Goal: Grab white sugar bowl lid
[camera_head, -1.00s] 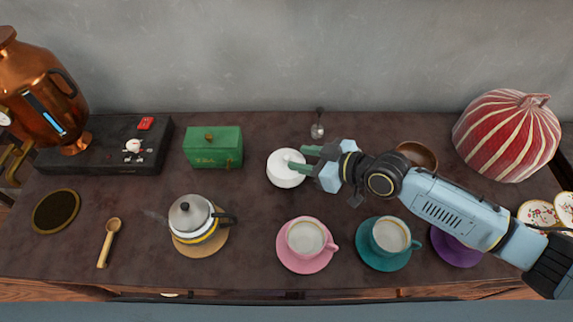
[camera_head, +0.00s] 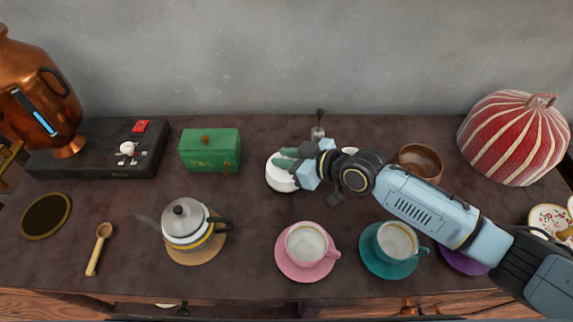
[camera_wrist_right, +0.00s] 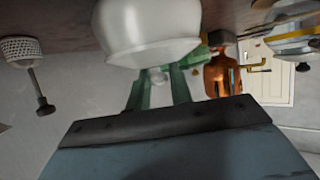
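The white sugar bowl (camera_head: 278,183) stands on the dark table in the middle of the head view, with its top partly hidden by my right gripper (camera_head: 284,160). In the right wrist view the round white bowl (camera_wrist_right: 150,32) fills the top middle. The green fingers of my right gripper (camera_wrist_right: 160,88) reach up to it there. The gripper looks open, and I cannot tell whether either finger touches the lid. My left gripper is not in view.
A green box (camera_head: 210,150) stands left of the bowl and a kettle (camera_head: 188,222) in front left. A pink cup (camera_head: 306,243) and a teal cup (camera_head: 396,240) stand in front. A wooden bowl (camera_head: 420,160) and a striped red dome (camera_head: 515,140) are at the right.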

